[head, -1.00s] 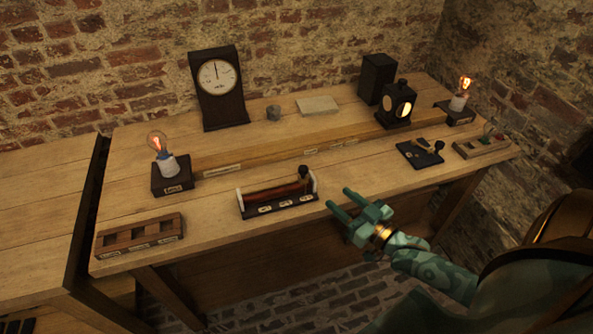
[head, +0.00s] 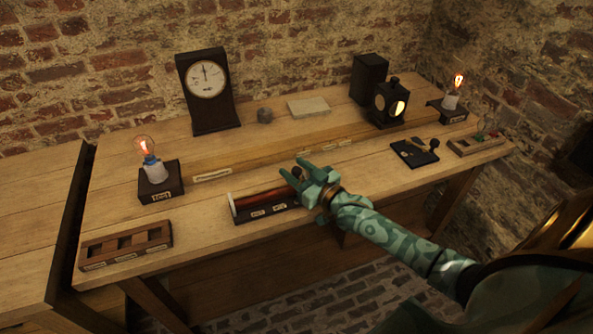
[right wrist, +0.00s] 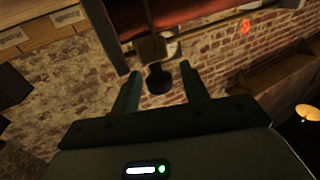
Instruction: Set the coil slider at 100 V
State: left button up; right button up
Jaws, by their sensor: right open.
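The coil slider (head: 265,203) is a reddish coil on a dark base with small pale labels, near the front edge of the bench. Its dark knob (head: 297,172) is at the right end of the coil. My right gripper (head: 292,169) is open over that end and covers the right end of the base. In the right wrist view, the black knob (right wrist: 158,78) shows between the two spread fingers (right wrist: 158,88), with a gap on each side. The label figures are too small to read. My left gripper is not in view.
A lit bulb on a dark block (head: 161,185) and a wooden slotted rack (head: 126,244) stand to the left. A dark dial instrument (head: 208,92) stands behind. A lantern (head: 390,104), a black plate with a knob (head: 414,153) and another lit bulb (head: 453,100) are at right.

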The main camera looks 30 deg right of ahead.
grip_shut()
jog(key=shift+a, duration=0.4)
jog(key=w+a+p, duration=0.1)
jog(key=a, duration=0.2)
jog(key=w+a, duration=0.1)
jog(key=a, duration=0.3)
jog(key=a+p, duration=0.1)
jog(key=a, duration=0.3)
jog(key=shift+w+p, duration=0.3)
jog(key=shift+w, duration=0.1)
grip_release()
jog(key=shift+s+d, duration=0.1)
jog(key=shift+s, duration=0.05)
jog(key=s+d+p, duration=0.2)
jog(key=s+p, duration=0.1)
jog(key=s, duration=1.3)
jog(key=shift+d, duration=0.25)
